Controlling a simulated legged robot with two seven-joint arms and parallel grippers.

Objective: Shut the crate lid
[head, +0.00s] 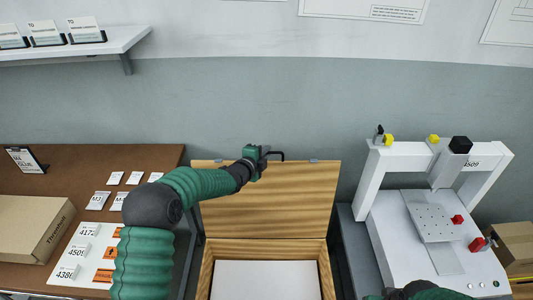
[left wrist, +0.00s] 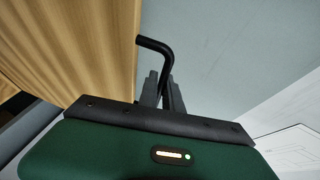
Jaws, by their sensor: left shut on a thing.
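The wooden crate (head: 208,272) stands at the bottom middle of the head view. Its lid (head: 270,205) is open, standing up behind the box opening. A black bent bar (head: 277,153), which looks like the lid's handle, is at the lid's upper edge. My left gripper (head: 262,153) is shut on this bar. In the left wrist view the fingers (left wrist: 164,88) close around the bar (left wrist: 155,45), whose bent end meets the edge of the wooden lid (left wrist: 85,45). Of my right arm only a small part shows at the bottom edge; its gripper is not visible.
A pale flat surface (head: 265,282) shows inside the crate. On the left, a brown table (head: 130,160) carries a cardboard box (head: 35,225) and labelled cards. A white gantry machine (head: 400,240) stands close on the right. The wall is behind the lid.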

